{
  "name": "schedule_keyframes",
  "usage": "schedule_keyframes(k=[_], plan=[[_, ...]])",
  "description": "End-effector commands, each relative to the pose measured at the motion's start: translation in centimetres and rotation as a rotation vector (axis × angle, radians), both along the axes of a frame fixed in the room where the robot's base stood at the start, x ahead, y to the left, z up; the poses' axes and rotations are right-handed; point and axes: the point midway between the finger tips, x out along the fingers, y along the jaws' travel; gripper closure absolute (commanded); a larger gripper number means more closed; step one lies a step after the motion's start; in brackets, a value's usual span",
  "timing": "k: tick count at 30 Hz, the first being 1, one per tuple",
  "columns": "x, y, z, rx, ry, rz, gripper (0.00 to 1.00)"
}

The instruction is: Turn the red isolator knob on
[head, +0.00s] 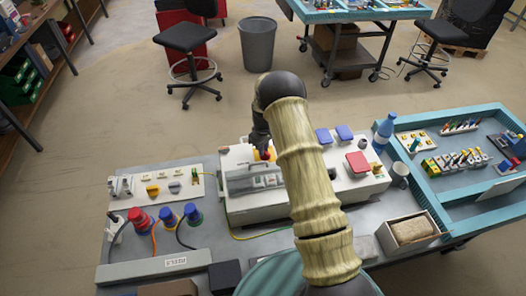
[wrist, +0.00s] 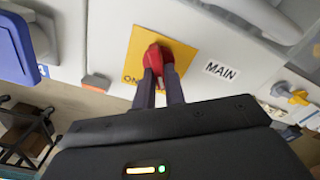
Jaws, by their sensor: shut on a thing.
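The red isolator knob (wrist: 157,58) sits on a yellow plate (wrist: 178,45) on the white panel, beside a label reading MAIN. Part of the word ON shows on the plate to the left of the knob. My gripper (wrist: 159,80) is shut on the red knob, with a dark finger on each side of it. In the head view the knob (head: 264,154) shows as a small red spot at the top left of the white box (head: 265,207), below my gripper (head: 260,142). My arm covers part of the box.
Red, blue and green plugs (head: 192,213) stand left of the box. A panel with a yellow knob (head: 152,190) lies behind them. A red cover (head: 357,162), a blue bottle (head: 384,132) and a teal tray table (head: 440,197) are on the right.

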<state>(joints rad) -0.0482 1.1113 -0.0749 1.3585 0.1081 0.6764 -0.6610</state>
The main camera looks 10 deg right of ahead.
Motion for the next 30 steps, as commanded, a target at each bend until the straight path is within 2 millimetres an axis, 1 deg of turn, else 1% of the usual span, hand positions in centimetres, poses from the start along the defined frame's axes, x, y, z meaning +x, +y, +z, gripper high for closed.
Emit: schedule_keyframes(k=[3,30], plan=[[0.15,-0.13,-0.34,-0.001,-0.004,-0.093,1.0],[0.2,-0.71,-0.03,-0.001,-0.005,-0.941,1.0]])
